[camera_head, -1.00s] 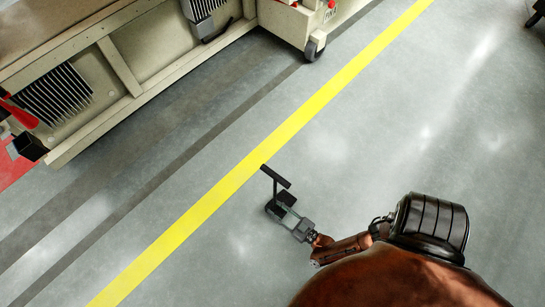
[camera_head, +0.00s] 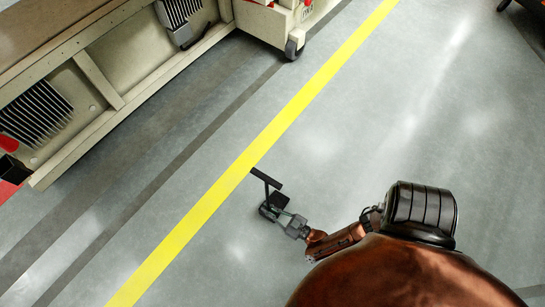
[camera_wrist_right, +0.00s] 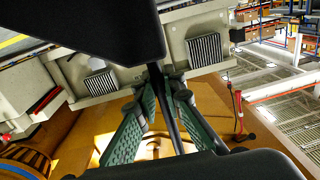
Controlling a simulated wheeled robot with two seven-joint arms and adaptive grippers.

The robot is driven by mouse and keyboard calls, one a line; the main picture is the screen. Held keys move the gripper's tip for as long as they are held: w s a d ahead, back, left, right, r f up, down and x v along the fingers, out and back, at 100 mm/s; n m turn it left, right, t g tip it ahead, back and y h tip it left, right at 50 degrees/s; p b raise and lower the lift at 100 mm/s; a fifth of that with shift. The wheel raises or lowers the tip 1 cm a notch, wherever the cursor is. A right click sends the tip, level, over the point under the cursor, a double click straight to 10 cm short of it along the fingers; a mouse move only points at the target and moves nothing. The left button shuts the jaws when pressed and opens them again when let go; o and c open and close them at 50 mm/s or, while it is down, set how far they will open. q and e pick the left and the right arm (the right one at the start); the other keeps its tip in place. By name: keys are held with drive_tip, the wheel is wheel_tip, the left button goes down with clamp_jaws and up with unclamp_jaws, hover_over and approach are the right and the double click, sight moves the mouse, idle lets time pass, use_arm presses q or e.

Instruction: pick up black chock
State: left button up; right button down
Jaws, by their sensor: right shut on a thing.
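The black chock (camera_head: 266,179) is held out over the grey floor, to the right of the yellow line in the head view. Its long thin bar points up and left, with a flat dark plate below it. My right gripper (camera_head: 281,215) is shut on the chock. In the right wrist view the green fingers (camera_wrist_right: 160,100) close on a thin black stem of the chock, and its broad dark part (camera_wrist_right: 95,28) fills the upper left. Another dark part covers the bottom edge. My left gripper is not in view.
A beige machine (camera_head: 112,75) with grey finned units stands at the upper left, with a caster wheel (camera_head: 294,50) at its corner. A yellow line (camera_head: 215,197) crosses the floor diagonally. The floor around the gripper is clear.

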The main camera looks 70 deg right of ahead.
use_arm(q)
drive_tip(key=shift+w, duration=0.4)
use_arm(e)
drive_tip(key=shift+s, duration=0.1)
drive_tip(key=shift+r, duration=0.1)
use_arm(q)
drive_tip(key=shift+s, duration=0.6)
use_arm(e)
drive_tip(key=shift+r, duration=0.15)
